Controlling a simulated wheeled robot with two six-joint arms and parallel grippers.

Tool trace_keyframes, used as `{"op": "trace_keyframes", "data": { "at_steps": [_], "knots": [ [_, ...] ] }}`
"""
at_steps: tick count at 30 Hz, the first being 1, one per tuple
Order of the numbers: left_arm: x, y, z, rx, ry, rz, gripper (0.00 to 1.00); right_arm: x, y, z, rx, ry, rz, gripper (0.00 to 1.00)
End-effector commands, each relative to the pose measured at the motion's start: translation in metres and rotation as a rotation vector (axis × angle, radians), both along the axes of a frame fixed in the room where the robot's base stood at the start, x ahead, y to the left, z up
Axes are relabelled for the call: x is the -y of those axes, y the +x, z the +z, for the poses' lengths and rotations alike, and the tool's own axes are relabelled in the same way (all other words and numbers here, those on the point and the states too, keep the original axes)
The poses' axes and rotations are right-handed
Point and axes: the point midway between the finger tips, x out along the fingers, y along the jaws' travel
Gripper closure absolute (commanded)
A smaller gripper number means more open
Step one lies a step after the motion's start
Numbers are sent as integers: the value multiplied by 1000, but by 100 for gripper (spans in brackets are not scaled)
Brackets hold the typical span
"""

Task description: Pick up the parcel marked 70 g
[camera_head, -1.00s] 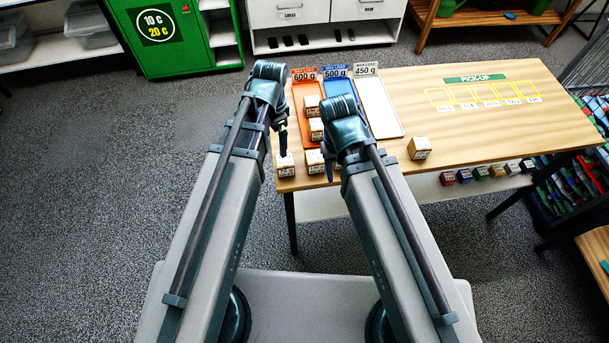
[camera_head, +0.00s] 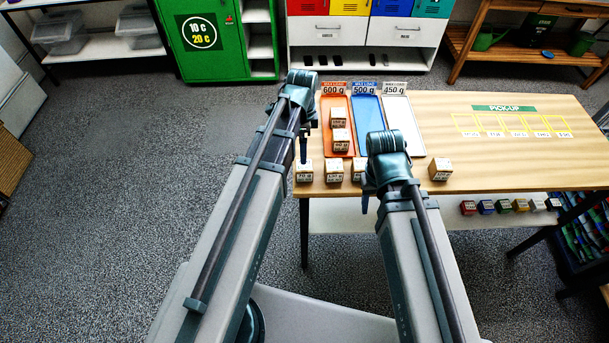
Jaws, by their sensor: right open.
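Several small tan parcels with white labels are on the wooden table (camera_head: 480,136). Two parcels (camera_head: 338,117) (camera_head: 340,140) sit on the orange tray (camera_head: 327,103). Near the front edge are a left parcel (camera_head: 304,172), one beside it (camera_head: 334,171), a third (camera_head: 357,168) partly hidden by my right arm, and one farther right (camera_head: 440,169). The label figures are too small to read, so I cannot tell which is 70 g. My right gripper (camera_head: 365,204) is open, at the table's front edge. My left gripper (camera_head: 303,152) overlaps the left parcel's top in view; its jaws are unclear.
A blue tray (camera_head: 369,105) and a white tray (camera_head: 401,120) lie beside the orange one, with 600 g, 500 g and 450 g signs behind. Yellow pick-up squares (camera_head: 510,125) mark the right side. Small coloured blocks (camera_head: 487,207) sit on a lower shelf. The table's middle is clear.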

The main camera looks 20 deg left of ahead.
Motion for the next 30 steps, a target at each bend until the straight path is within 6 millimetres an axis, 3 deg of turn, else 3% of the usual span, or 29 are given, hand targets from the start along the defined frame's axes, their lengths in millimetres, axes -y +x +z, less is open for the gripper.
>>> {"op": "trace_keyframes", "data": {
  "at_steps": [1,6,19,30],
  "knots": [
    [0,0,-16,0,0,0,0,0,0,-16,0,0,0,50],
    [0,0,-39,0,0,0,0,0,0,-39,0,0,-1,50],
    [1,-1,-51,0,0,0,0,0,0,-51,0,0,-1,50],
    [6,-5,-94,0,0,1,0,0,0,-94,0,0,-1,50]
  ]
}}
